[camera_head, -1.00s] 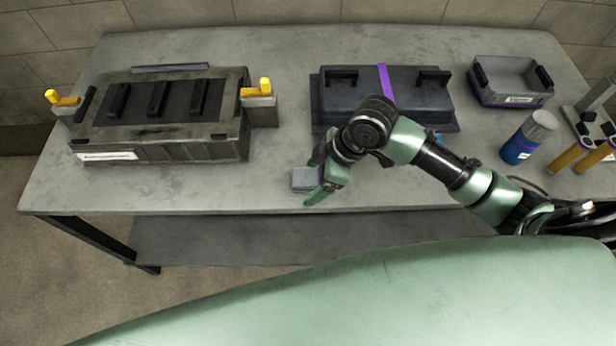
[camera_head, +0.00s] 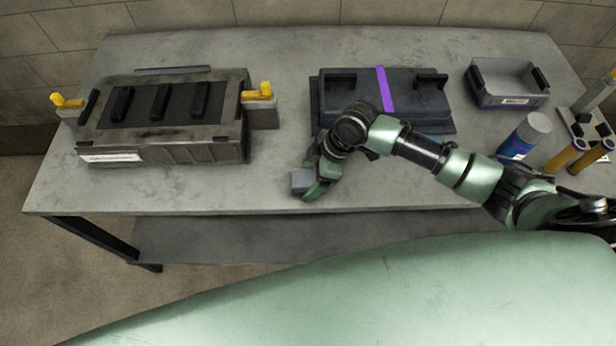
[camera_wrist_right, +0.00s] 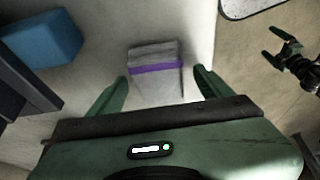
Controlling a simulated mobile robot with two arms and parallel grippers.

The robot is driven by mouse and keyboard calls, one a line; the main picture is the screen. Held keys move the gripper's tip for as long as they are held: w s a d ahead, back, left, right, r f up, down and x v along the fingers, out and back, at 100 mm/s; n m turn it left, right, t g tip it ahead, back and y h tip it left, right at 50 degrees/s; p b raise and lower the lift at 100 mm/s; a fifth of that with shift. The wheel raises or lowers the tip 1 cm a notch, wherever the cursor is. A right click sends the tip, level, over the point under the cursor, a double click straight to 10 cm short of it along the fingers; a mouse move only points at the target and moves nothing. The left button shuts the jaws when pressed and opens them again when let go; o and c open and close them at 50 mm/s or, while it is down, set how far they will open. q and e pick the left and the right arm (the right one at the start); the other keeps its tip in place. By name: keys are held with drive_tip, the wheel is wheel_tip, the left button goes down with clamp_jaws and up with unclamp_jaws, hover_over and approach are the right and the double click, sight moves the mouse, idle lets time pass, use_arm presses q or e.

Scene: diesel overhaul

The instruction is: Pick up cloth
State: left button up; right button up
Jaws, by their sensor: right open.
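The cloth (camera_head: 300,181) is a small grey folded pad near the front edge of the table. In the right wrist view the cloth (camera_wrist_right: 154,52) shows a purple band across it. My right gripper (camera_head: 312,184) is at the cloth, partly covering it in the head view. In the right wrist view the right gripper (camera_wrist_right: 160,76) is open, with one finger on each side of the cloth and gaps between. My left gripper (camera_wrist_right: 270,46) shows small at the right of the wrist view, open and empty, away from the cloth.
A dark case with a purple strap (camera_head: 413,92) stands behind my right arm. A large grey engine block (camera_head: 190,148) is at the left. A grey bin (camera_head: 510,100), a blue can (camera_head: 524,136) and yellow cylinders (camera_head: 563,157) are at the right. A blue block (camera_wrist_right: 40,38) shows in the wrist view.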

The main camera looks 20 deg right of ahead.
sight(311, 178)
drive_tip(key=c, duration=1.5)
drive_tip(key=shift+o, duration=0.2)
wheel_tip(311, 178, up, 20)
drive_tip(key=b, duration=0.2)
